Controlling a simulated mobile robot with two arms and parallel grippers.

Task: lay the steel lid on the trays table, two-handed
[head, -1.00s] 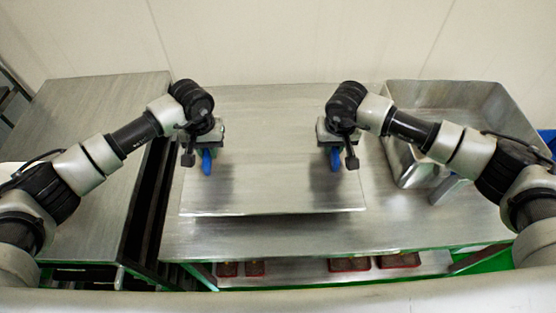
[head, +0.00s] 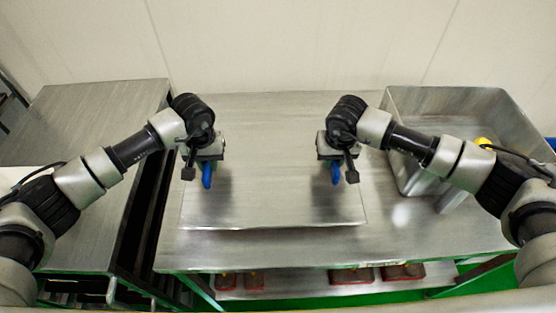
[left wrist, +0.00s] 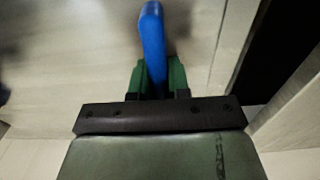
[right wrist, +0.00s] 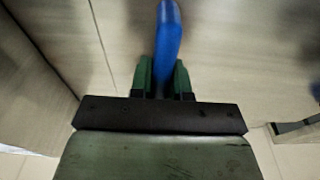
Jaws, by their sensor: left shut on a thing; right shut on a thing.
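The steel lid (head: 270,200) is a flat grey sheet with two blue handles, lying level over the middle of the steel trays table (head: 430,235). My left gripper (head: 207,161) is shut on the left blue handle (head: 207,177), which also shows between its fingers in the left wrist view (left wrist: 153,45). My right gripper (head: 335,160) is shut on the right blue handle (head: 335,175), also seen in the right wrist view (right wrist: 168,35). A thin shadow runs under the lid's front edge. I cannot tell whether the lid touches the tabletop.
A deep steel bin (head: 408,150) stands on the table's right, close to my right arm. Another steel table (head: 75,215) stands at the left across a dark gap. Red trays (head: 352,275) sit on the shelf below. A pale wall (head: 300,45) is behind.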

